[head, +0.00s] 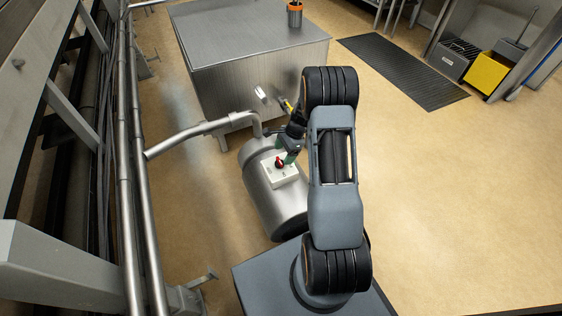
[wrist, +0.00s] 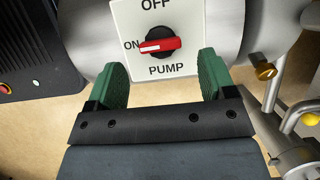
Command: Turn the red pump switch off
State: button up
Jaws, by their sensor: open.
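The red pump switch (wrist: 160,45) is a knob on a white plate (wrist: 190,15) marked OFF at the top, ON at the left and PUMP below. Its handle lies nearly level, and its white-marked end points left to ON. In the head view the red switch (head: 280,163) sits on the plate on top of a steel cylinder (head: 285,208). My gripper (wrist: 163,75) is open and empty, with green pads to the left and right, just below the knob in the wrist view. I cannot tell whether a pad touches the plate. In the head view my gripper (head: 287,155) is beside the switch, partly hidden by my arm.
A pipe (head: 195,132) bends into the cylinder from the left. A steel cabinet (head: 245,45) stands behind, with an orange-rimmed container (head: 295,14) on top. Long rails (head: 128,160) run along the left. The floor at the right is clear, up to a dark mat (head: 400,70) and a yellow bin (head: 487,72).

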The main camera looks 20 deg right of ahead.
aim_at(280, 160)
jog(key=shift+b+x, duration=0.5)
jog(key=shift+x, duration=1.3)
jog(key=shift+c, duration=0.4)
jog(key=c, duration=0.9)
jog(key=shift+o, duration=0.2)
